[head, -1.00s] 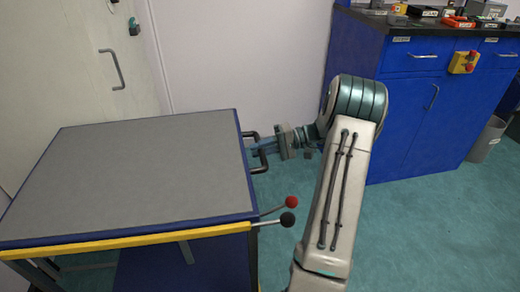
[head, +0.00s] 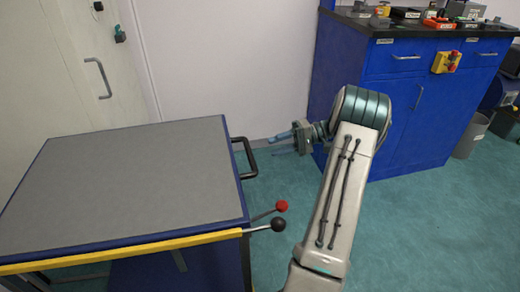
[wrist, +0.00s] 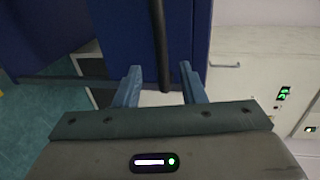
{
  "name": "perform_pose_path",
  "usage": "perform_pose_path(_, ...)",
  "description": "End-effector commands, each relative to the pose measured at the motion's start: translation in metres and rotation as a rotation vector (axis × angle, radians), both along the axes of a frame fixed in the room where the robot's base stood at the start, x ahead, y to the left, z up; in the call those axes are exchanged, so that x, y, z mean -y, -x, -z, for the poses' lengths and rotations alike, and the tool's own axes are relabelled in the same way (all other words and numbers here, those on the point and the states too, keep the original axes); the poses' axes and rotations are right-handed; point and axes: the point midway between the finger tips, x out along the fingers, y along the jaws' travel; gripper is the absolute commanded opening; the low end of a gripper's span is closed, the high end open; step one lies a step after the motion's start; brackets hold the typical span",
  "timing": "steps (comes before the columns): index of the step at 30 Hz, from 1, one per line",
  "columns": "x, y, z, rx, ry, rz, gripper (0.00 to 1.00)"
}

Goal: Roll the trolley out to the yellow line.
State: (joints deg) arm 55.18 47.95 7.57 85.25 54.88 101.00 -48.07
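The trolley (head: 130,175) stands at the left in the head view, with a grey top, blue frame and yellow front edge. Its black handle (head: 248,158) sticks out from the right side. My gripper (head: 279,143) is open and empty, a short gap to the right of the handle, its fingers pointing at it. In the wrist view the dark handle bar (wrist: 161,50) appears between the two spread fingers (wrist: 161,85), seemingly beyond their tips. I cannot make out a yellow floor line in the head view; a small yellow patch (wrist: 2,92) shows at the wrist view's left edge.
Two levers, red-knobbed (head: 281,206) and black-knobbed (head: 278,224), stick out from the trolley's near right corner. A blue cabinet (head: 390,110) stands at the back right, with a bin (head: 470,135) beside it. A door (head: 70,70) is behind the trolley. Teal floor at the right is clear.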

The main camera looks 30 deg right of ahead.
Motion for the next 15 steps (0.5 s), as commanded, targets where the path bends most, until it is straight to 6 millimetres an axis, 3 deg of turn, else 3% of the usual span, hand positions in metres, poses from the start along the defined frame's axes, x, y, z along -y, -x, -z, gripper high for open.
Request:
perform_pose_path(6, 0.034, 0.010, -0.007, 0.000, 0.000, 0.000, 0.37)
perform_pose_path(15, 0.044, 0.014, -0.009, 0.000, 0.000, -0.001, 0.37)
